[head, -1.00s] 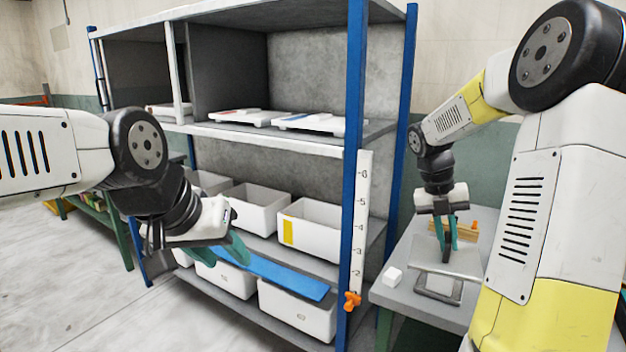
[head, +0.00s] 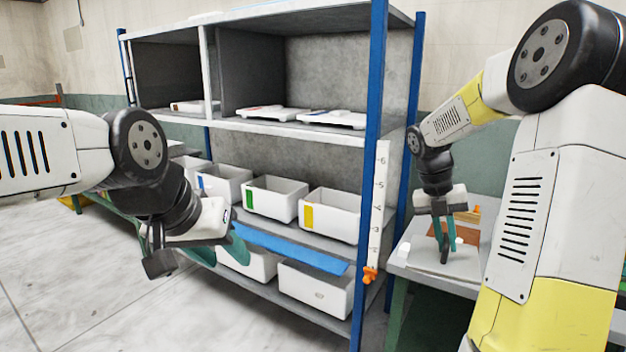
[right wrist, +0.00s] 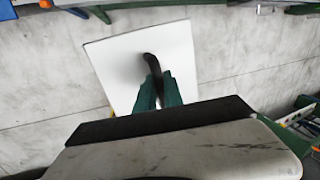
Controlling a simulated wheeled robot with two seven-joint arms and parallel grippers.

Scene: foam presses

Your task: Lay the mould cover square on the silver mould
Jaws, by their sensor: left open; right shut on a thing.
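The mould cover (head: 432,258) is a flat, pale square plate with a dark handle. My right gripper (head: 445,254) is shut on that handle and holds the plate at the grey table on the right. In the right wrist view the cover (right wrist: 118,68) lies beyond the green fingers (right wrist: 158,90), skewed in the picture, with bare floor around it. I cannot make out the silver mould now; the cover and my right arm block part of the table. My left gripper (head: 222,252) is open and empty in front of the shelf's lower boards.
A grey shelf unit with blue posts (head: 369,150) stands in the middle, holding white bins (head: 270,198) and flat panels (head: 332,119). The grey table (head: 403,258) carries a brown board (head: 466,233). The floor at left is clear.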

